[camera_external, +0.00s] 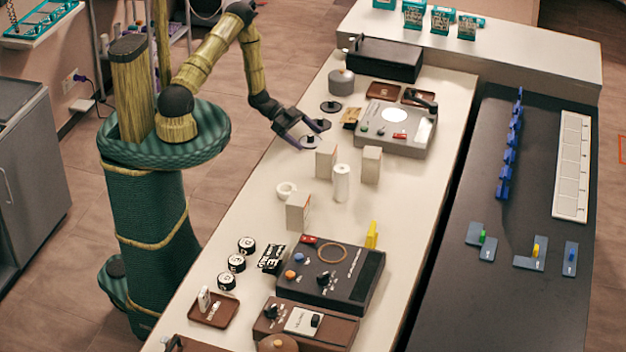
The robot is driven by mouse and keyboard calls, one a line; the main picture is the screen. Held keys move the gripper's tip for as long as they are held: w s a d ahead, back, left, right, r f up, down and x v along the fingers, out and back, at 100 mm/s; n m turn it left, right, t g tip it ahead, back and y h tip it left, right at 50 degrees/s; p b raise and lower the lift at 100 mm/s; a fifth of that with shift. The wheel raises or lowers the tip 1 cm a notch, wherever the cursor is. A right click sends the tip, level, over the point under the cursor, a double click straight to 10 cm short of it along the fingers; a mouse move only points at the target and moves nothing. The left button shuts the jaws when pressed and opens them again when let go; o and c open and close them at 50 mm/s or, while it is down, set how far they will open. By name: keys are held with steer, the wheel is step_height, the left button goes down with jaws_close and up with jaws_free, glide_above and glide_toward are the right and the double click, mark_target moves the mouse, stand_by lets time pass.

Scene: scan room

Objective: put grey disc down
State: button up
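My gripper (313,137) is low over the white table, with its two purple fingers spread apart. A dark grey disc (309,143) with a small knob lies at the fingertips, seemingly on the table. I cannot tell whether a finger touches it. Another dark disc (321,124) shows just behind the far finger, partly hidden by it. A similar dark disc with a knob (331,107) lies farther back. A thick grey round block (341,82) with a knob stands behind that one. I cannot tell for sure which is the task's grey disc.
Pale boxes (326,162) (371,165) and a white cylinder (341,184) stand close in front of my gripper. A grey device (395,128) is to its right, with a small brown box (351,117) beside it. The table's left edge is close; bare tabletop lies front left.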

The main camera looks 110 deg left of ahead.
steer(key=shift+s, duration=0.1)
stand_by(0.3)
steer(key=b+v, duration=0.2)
steer(key=v, duration=1.5)
steer(key=shift+r, duration=0.25)
